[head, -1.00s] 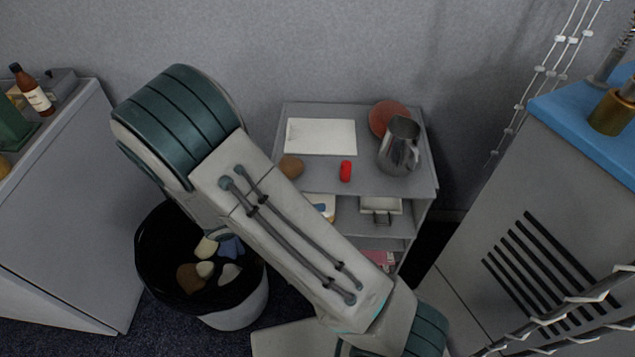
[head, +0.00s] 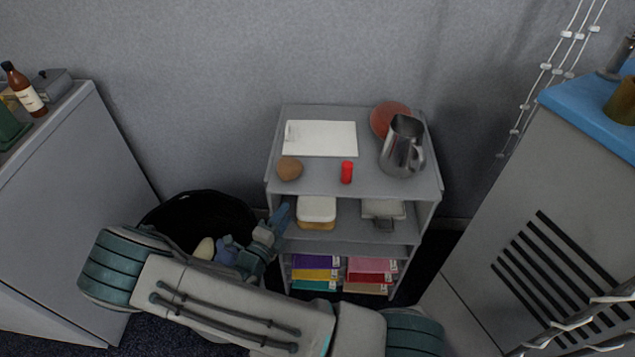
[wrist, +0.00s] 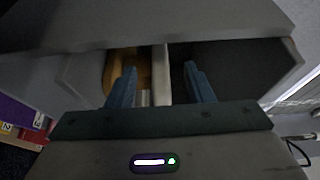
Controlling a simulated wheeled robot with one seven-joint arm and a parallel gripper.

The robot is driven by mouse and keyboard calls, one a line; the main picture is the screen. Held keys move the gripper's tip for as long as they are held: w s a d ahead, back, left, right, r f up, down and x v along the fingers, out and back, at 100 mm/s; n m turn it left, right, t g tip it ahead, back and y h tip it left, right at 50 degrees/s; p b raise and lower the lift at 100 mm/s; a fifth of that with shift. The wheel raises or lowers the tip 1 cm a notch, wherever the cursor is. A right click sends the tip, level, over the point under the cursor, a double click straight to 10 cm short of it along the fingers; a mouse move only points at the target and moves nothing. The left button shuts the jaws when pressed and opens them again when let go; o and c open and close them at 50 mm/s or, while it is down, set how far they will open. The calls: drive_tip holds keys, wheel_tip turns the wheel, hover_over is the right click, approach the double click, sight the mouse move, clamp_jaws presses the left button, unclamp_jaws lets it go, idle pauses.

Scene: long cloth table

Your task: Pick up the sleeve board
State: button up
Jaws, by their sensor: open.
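The sleeve board (head: 317,210), with a white top over a tan wooden base, lies on the middle shelf of the grey shelf unit (head: 345,183). My gripper (head: 282,217) is at the left side of that shelf, left of the board. In the wrist view, my gripper (wrist: 160,70) is open with its two blue fingers apart. The board's tan base (wrist: 123,62) shows behind the left finger, and its white part (wrist: 160,76) shows between the fingers. No contact is visible, and the remaining distance is hard to judge.
A metal pitcher (head: 402,147), a red cylinder (head: 346,172), a brown round object (head: 289,169) and a white sheet (head: 320,138) are on top. A pale container (head: 383,209) is right of the board. Coloured boxes (head: 315,262) fill the shelf below. A black bin (head: 190,213) stands left.

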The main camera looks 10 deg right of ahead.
sight(298, 200)
drive_tip(key=x, duration=0.3)
drive_tip(key=b+x, duration=0.1)
drive_tip(key=x, duration=0.3)
drive_tip(key=shift+s+d, duration=0.1)
drive_tip(key=shift+d, duration=0.25)
clamp_jaws()
